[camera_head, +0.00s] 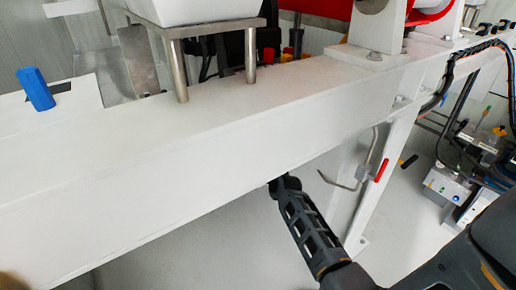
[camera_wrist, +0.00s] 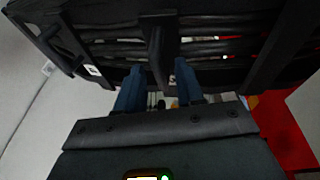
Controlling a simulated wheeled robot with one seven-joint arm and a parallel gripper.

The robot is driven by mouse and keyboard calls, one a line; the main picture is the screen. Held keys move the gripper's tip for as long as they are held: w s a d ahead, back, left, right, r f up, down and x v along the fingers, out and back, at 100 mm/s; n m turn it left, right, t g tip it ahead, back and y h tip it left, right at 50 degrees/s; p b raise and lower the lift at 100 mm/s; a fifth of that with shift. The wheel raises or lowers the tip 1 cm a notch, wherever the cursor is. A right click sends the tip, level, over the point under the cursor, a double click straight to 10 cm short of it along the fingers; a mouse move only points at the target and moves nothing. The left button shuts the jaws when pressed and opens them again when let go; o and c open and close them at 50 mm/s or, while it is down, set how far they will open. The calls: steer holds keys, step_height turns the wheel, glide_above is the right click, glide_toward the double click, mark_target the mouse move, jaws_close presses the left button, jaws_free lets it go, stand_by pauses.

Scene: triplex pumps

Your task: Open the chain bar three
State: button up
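In the wrist view a black cable chain (camera_wrist: 222,78) runs across the top, with dark cables (camera_wrist: 210,47) inside it. Several crossbars span it: one at the left (camera_wrist: 58,38), one in the middle (camera_wrist: 156,45) and one at the right (camera_wrist: 284,45). I cannot tell which is number three. My gripper (camera_wrist: 158,68) has two blue fingers set apart, one on each side of the middle bar's lower end. I see gaps between the fingers and that bar; contact cannot be told. In the head view my gripper is hidden behind the white beam.
A long white beam (camera_head: 190,145) crosses the head view, with my arm passing beneath it. A bent metal rod (camera_head: 365,155) and a red handle (camera_head: 382,170) are close to my arm at right. A red surface (camera_wrist: 285,130) lies at right in the wrist view.

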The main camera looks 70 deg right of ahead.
steer(key=shift+c, duration=0.3)
jaws_close()
stand_by(0.3)
